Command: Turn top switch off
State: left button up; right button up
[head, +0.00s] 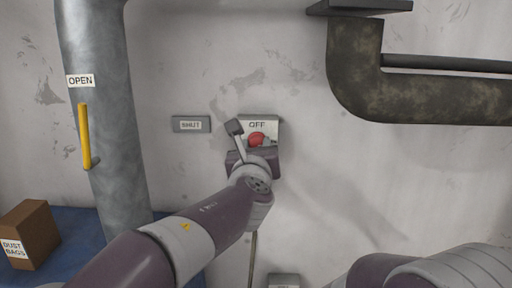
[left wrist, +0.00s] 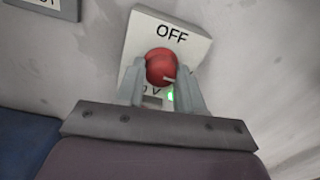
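The top switch is a pale box (head: 272,126) on the wall, labelled OFF at its top, with a round red knob (head: 256,139). In the left wrist view the same box (left wrist: 142,24) shows the red knob (left wrist: 160,66) and a small green light (left wrist: 170,96) below it. My left gripper (left wrist: 161,80) is at the switch, with its two fingers apart, one on each side of the red knob. I cannot tell whether the fingers touch it. The gripper hides the lower part of the box in the head view. My right gripper is out of view.
A grey SHUT plate (head: 191,124) is left of the switch. A large pipe (head: 100,120) with a yellow handle (head: 84,135) and an OPEN label stands at left. A dark pipe (head: 360,75) bends at upper right. A DUST BAGS box (head: 30,232) sits on a blue surface (head: 75,225).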

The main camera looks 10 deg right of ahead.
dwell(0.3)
pick_arm(q)
jog(key=shift+f+n+b, duration=0.15)
jog(key=shift+n+b, duration=0.45)
jog(key=shift+b, duration=0.4)
jog(key=n+b, duration=0.6)
jog(key=n, duration=0.1)
jog(key=shift+s+b, duration=0.1)
jog(key=shift+b, duration=0.25)
jog(key=n+b, duration=0.2)
jog(key=n, duration=0.2)
jog(key=shift+n+b, duration=0.4)
jog(key=shift+r+n+y+b, duration=0.15)
jog(key=shift+n+b, duration=0.4)
jog(key=shift+n, duration=0.75)
jog(key=shift+r+n+y+b, duration=0.15)
jog(key=shift+n+b, duration=0.4)
jog(key=shift+n, duration=0.75)
jog(key=shift+c, duration=0.2)
jog(key=shift+f, duration=0.1)
jog(key=o, duration=1)
